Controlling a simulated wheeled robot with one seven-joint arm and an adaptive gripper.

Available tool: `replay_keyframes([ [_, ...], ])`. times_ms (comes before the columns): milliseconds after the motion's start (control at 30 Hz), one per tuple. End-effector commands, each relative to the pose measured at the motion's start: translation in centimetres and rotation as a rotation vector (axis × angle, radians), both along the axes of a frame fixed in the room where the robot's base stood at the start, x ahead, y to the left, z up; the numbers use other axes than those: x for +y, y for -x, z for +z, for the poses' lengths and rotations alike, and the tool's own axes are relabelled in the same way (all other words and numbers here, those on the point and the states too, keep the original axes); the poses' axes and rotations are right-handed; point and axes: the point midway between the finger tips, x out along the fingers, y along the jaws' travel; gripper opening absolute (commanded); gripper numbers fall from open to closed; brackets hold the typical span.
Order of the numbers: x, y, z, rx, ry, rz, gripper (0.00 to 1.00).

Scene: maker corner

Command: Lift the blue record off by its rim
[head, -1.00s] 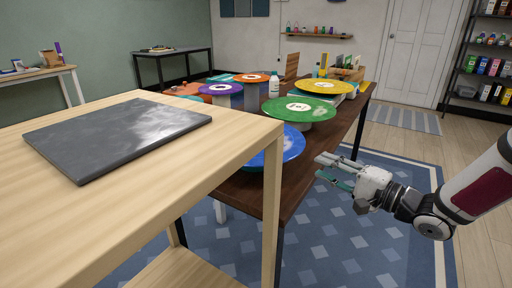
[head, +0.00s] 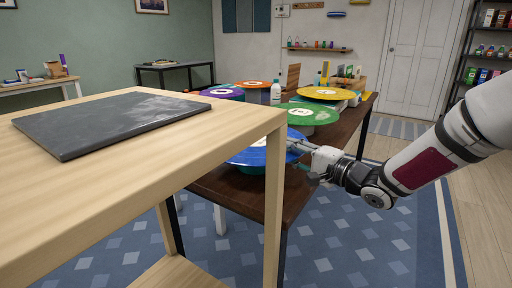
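The blue record (head: 249,155) lies flat on a teal support (head: 250,170) near the front end of the dark wooden table. The light wooden leg of the nearer table hides part of it. My gripper (head: 299,156) is at the record's right rim. One finger shows above the rim and the teal-tinted other finger lower, with a gap between them, so it looks open. Whether either finger touches the record is too small to tell.
A green record (head: 310,116) sits just behind the blue one, with yellow (head: 325,92), purple (head: 222,92) and orange (head: 255,84) ones farther back. A white bottle (head: 275,93) stands among them. The light wooden table (head: 190,150) with a dark slab (head: 110,125) fills the left foreground.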

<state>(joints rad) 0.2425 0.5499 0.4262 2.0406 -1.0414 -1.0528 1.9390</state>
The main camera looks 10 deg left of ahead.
Motion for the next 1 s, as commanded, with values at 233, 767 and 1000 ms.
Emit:
replay_keyframes([
  [233,1.0,-0.6,0.0,0.002,-0.001,0.000,0.29],
  [767,1.0,-0.6,0.1,0.000,-0.001,0.000,0.00],
  [1000,1.0,-0.6,0.9,-0.001,-0.001,0.000,0.00],
])
